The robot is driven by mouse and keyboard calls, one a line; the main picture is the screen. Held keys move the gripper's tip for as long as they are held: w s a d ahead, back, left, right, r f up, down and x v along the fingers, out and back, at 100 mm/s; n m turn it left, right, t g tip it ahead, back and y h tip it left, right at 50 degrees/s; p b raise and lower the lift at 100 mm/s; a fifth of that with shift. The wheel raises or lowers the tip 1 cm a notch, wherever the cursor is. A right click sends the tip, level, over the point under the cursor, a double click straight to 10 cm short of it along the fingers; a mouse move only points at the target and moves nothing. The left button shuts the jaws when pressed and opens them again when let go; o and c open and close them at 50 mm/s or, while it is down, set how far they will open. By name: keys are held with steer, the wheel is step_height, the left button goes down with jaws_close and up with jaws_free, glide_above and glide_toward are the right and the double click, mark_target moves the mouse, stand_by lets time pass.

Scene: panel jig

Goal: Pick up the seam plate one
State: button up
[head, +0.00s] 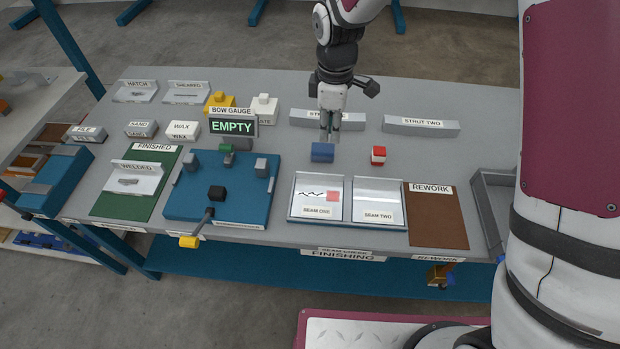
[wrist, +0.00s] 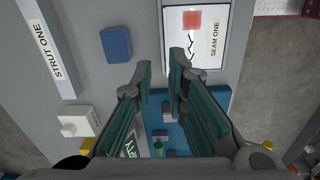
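Seam plate one (head: 309,201) is a pale plate labelled SEAM ONE, with a dark jagged line and a red square. It lies flat in a shallow tray beside the seam two plate (head: 377,199). In the wrist view seam plate one (wrist: 202,50) is at the top, partly behind the right finger. My gripper (head: 329,132) points down over the table, behind the blue block, apart from the plate. In the wrist view my gripper (wrist: 160,72) is open, with nothing between its fingers.
Strut one (head: 298,118) and strut two (head: 420,126) lie farther back. A blue fixture (head: 230,207) with an EMPTY sign is left; a brown rework mat (head: 434,222) is right.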

mark_target(318, 195)
steer(key=shift+n, duration=0.4)
steer(key=f, duration=0.3)
steer(key=a+f, duration=0.1)
steer(key=f, duration=0.2)
steer(key=a+f+p, duration=0.1)
steer(key=f, duration=0.2)
steer(key=shift+s+f, duration=0.3)
steer(key=shift+f, duration=0.05)
steer(key=shift+f+p, duration=0.65)
steer(key=shift+f, duration=2.35)
steer(key=shift+c, duration=0.5)
jaws_close()
